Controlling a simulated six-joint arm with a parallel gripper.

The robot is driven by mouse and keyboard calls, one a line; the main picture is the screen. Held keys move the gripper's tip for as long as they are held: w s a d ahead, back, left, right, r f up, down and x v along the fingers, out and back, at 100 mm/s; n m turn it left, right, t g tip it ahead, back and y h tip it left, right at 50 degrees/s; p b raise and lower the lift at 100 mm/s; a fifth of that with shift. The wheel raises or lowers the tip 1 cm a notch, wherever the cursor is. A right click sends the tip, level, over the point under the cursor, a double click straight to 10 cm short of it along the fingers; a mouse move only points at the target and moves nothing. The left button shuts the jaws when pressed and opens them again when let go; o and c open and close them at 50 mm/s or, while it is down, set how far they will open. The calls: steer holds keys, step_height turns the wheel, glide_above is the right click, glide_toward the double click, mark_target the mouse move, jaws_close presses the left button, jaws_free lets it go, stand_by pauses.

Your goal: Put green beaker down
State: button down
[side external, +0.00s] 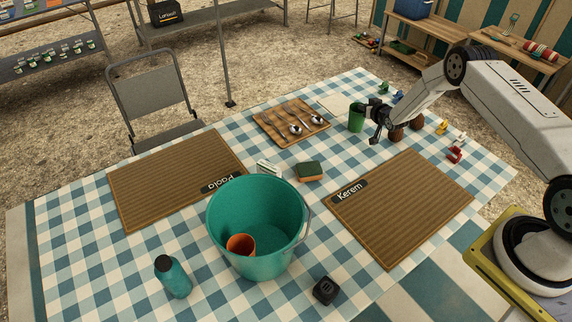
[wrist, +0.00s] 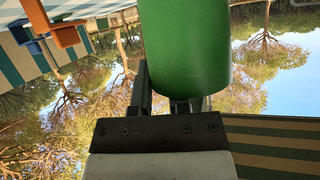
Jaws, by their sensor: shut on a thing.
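The green beaker (side external: 356,117) is toward the far right part of the checked tablecloth, beside the wooden board with spoons. It looks about upright in the side view. My gripper (side external: 369,116) reaches it from the right and is shut on it. In the wrist view the green beaker (wrist: 185,45) fills the upper middle, held between my gripper's dark fingers (wrist: 170,95). I cannot tell whether its base touches the table.
A wooden board with spoons (side external: 268,122) lies left of the beaker. Brown round things (side external: 396,134) sit close by my gripper. Two brown mats (side external: 440,200) (side external: 135,195), a sponge (side external: 310,171), and a teal bucket (side external: 225,215) holding an orange cup (side external: 240,244) are nearer.

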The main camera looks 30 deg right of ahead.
steer(key=shift+f, duration=0.1)
steer(key=c, duration=0.6)
jaws_free()
steer(key=shift+s, duration=0.1)
steer(key=shift+s+a+r, duration=0.15)
steer(key=shift+s+r, duration=0.3)
steer(key=shift+s, duration=0.1)
steer(key=shift+v, duration=5.25)
steer(key=shift+f, duration=0.1)
steer(key=shift+a, duration=0.1)
